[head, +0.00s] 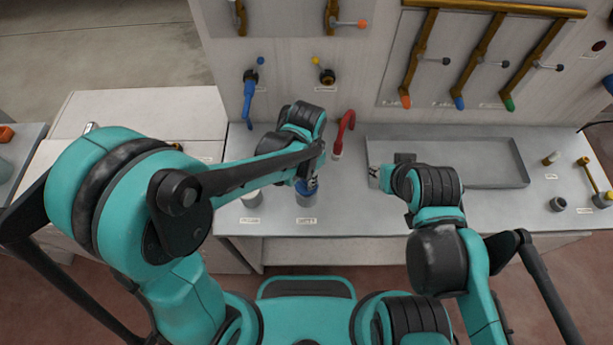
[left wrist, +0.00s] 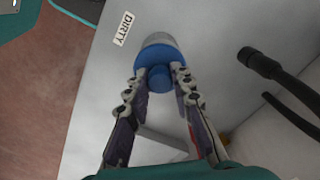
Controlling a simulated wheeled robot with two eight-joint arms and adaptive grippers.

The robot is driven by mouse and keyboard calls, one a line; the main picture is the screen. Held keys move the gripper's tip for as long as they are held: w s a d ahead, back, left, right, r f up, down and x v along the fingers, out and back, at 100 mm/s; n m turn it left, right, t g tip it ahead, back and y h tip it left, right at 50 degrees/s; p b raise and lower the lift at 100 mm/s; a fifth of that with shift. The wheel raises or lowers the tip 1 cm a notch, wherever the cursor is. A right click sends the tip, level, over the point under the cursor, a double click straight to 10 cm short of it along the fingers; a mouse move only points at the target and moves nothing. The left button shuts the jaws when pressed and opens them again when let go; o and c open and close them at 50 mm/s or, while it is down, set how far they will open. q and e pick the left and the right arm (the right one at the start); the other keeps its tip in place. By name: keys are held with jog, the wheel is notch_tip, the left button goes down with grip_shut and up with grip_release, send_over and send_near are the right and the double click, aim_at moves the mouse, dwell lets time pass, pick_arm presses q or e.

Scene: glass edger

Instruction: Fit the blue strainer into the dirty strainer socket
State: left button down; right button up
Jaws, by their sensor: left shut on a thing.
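The blue strainer (head: 306,188) is at the mouth of the grey dirty strainer socket (head: 306,200), behind the "DIRTY" label. In the left wrist view, the strainer's blue knob and rim (left wrist: 161,74) cover the socket's near end, and the pale socket (left wrist: 157,39) shows beyond. I cannot tell how deep the strainer sits. My left gripper (head: 313,183) is shut on the strainer; its fingers also show in the left wrist view (left wrist: 160,82). My right gripper (head: 375,175) is over the bench to the right; its finger gap is unclear.
A pale cylinder (head: 251,198) with its own label stands left of the dirty socket. A red-handled tap (head: 343,133) and a blue hose piece (head: 248,100) are behind. A shallow grey tray (head: 500,180) lies at the right. The bench front is clear.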

pick_arm(q)
jog(key=shift+f+b, duration=1.2)
jog(key=shift+f, duration=0.25)
jog(key=c, duration=1.2)
grip_release()
jog(key=shift+r, duration=0.1)
notch_tip(320, 180, up, 12)
jog(key=shift+a, duration=0.1)
